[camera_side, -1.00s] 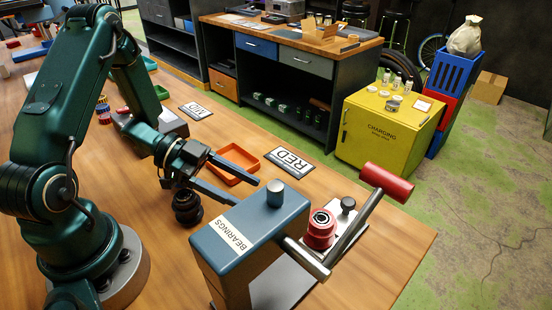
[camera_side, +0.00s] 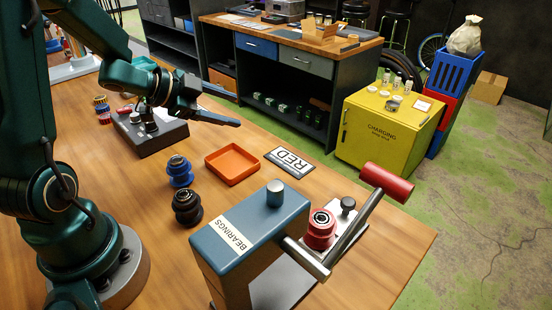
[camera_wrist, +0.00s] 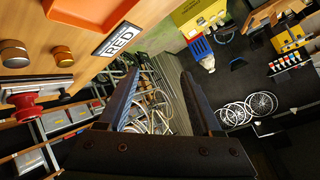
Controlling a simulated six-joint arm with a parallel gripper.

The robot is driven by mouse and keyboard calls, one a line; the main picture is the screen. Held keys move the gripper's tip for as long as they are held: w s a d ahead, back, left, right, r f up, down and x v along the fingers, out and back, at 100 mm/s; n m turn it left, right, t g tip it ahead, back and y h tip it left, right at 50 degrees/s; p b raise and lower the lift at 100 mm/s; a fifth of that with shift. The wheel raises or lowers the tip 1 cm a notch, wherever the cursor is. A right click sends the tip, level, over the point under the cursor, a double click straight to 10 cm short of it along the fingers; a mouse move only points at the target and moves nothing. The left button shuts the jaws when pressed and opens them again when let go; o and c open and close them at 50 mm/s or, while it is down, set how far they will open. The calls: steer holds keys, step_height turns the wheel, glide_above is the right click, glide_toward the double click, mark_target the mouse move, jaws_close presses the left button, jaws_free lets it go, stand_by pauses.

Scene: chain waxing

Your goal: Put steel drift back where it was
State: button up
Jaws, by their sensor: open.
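My gripper (camera_side: 225,120) is open, with no thing between its fingers. It is raised over the far side of the table, pointing right; both fingers show in the wrist view (camera_wrist: 163,85). I cannot tell for sure which thing is the steel drift. In the wrist view a brownish-grey, metal-topped cylinder (camera_wrist: 14,53) and a copper-coloured one (camera_wrist: 63,56) stand at the left, apart from my fingers. A dark block (camera_side: 160,138) with short posts lies below my wrist, partly hidden.
A blue spool (camera_side: 180,171) and a black spool (camera_side: 187,206) stand left of an empty orange tray (camera_side: 232,164). A RED label (camera_side: 289,161) lies beside the tray. A red spool (camera_side: 321,229) and a red-handled lever (camera_side: 386,183) are at the press. The table's front right is clear.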

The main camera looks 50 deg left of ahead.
steer(key=s+r+n+g+y, duration=0.1)
steer(key=s+r+n+y, duration=0.4)
steer(key=r+n+y, duration=0.15)
steer(key=s+d+f+n+g+h, duration=0.2)
steer(key=s+d+n+g+h, duration=0.1)
steer(key=s+d, duration=0.9)
steer(key=shift+s+d+f+g+h, duration=0.15)
steer(key=shift+s+d+g+h, duration=0.15)
steer(key=shift+g+h, duration=0.5)
